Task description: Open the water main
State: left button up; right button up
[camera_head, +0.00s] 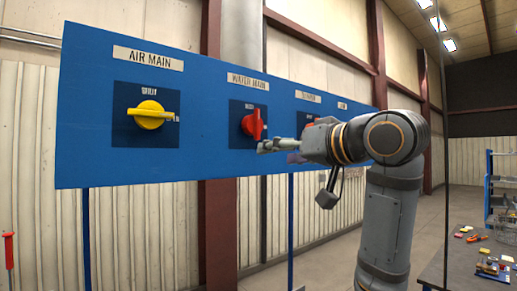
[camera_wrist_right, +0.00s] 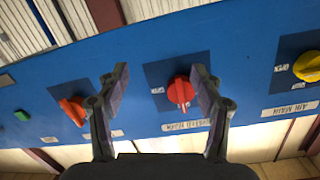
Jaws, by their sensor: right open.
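The water main knob (camera_head: 253,124) is red and sits on a dark square plate under the WATER MAIN label (camera_head: 246,80) on the blue panel. Its handle stands roughly upright. In the right wrist view, which is upside down, the knob (camera_wrist_right: 180,91) shows between my right gripper's fingers, closer to the right-hand finger. My right gripper (camera_head: 270,146) is open and empty, in front of the panel, just low and right of the knob in the head view. It also shows in the wrist view (camera_wrist_right: 160,73). I see no contact with the knob. My left gripper is not in view.
On the blue panel (camera_head: 85,80), a yellow air main knob (camera_head: 150,115) is at the left, its handle roughly level. An orange-red knob (camera_wrist_right: 73,111) and a green one (camera_wrist_right: 22,116) are on the other side. A table with small items (camera_head: 485,265) stands far right.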

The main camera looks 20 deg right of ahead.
jog(key=t+y, duration=0.1)
send_near(259, 123)
jog(key=s, duration=0.1)
jog(key=p+x, duration=0.6)
jog(key=x, duration=0.4)
jog(key=shift+w+r, duration=0.15)
jog(key=shift+r, duration=0.05)
jog(key=shift+w+f, duration=0.15)
jog(key=shift+w, duration=0.3)
jog(key=shift+s, duration=0.15)
jog(key=shift+c, duration=0.5)
jog(key=c, duration=1)
jog(key=shift+c, duration=0.2)
